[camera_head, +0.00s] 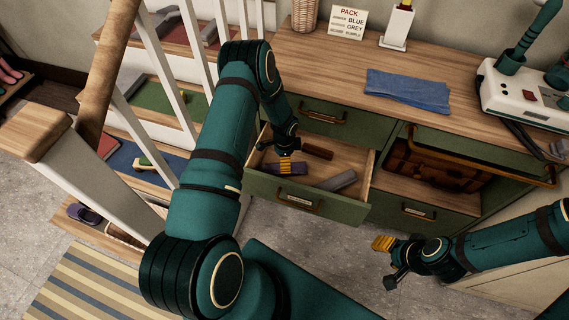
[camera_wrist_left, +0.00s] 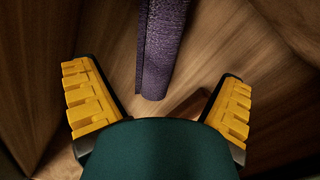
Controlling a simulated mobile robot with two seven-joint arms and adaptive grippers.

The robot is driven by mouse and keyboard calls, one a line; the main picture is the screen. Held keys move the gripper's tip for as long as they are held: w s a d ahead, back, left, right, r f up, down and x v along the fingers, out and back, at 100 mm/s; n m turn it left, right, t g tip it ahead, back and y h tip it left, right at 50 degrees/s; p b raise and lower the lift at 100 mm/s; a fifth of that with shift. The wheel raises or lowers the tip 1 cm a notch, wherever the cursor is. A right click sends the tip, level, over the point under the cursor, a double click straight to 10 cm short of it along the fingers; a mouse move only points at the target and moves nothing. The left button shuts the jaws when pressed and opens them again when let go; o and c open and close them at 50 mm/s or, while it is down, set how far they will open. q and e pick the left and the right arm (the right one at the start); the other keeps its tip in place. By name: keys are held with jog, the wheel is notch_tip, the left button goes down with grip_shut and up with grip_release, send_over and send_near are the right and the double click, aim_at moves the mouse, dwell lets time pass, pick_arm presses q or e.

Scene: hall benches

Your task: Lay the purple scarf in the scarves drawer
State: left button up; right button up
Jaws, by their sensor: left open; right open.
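The purple scarf (camera_head: 299,168) is rolled up and lies in the open drawer (camera_head: 345,209), partly hidden by my left gripper (camera_head: 284,166). In the left wrist view the purple scarf (camera_wrist_left: 160,55) lies on the wooden drawer floor, its near end between and beyond the open yellow fingers (camera_wrist_left: 160,105). The fingers stand apart from it on both sides. My left gripper is inside the drawer, open. My right gripper (camera_head: 387,250) is in front of the cabinet at the right, open and away from the drawer. The drawer's front label is too small to read.
A grey roll (camera_head: 338,182) and a brown item (camera_head: 316,150) also lie in the drawer. A folded blue cloth (camera_head: 408,90) and a sign (camera_head: 347,21) are on the cabinet top. A brown case (camera_head: 430,165) sits in an open compartment. A white railing (camera_head: 161,65) stands left.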

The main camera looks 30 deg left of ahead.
pick_arm(q)
jog(key=shift+r+p, duration=0.35)
jog(key=shift+r, duration=2)
